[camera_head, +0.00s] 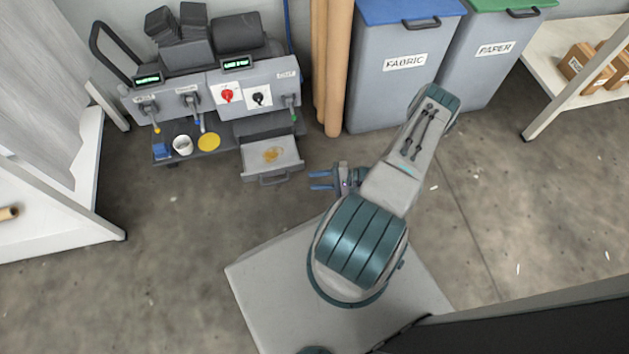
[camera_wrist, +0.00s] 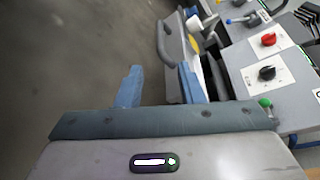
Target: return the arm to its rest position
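My gripper (camera_head: 313,180) is in the middle of the head view, just right of and in front of the machine's pulled-out drawer (camera_head: 284,166). Its two blue fingers point left and stand apart with nothing between them. The gripper is also seen open in the wrist view (camera_wrist: 160,76). In that view the drawer (camera_wrist: 172,42) lies beyond the fingers, partly hidden by the right finger. My arm reaches from above my base up to the right, and its wrist comes back down to the left.
The grey press (camera_head: 219,95) has a red knob (camera_head: 227,96) and a black knob (camera_head: 259,97). A white cup (camera_head: 182,144) and yellow disc (camera_head: 209,142) sit on its ledge. The fabric bin (camera_head: 392,90) and paper bin (camera_head: 487,70) stand behind my arm. Floor left of my base is clear.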

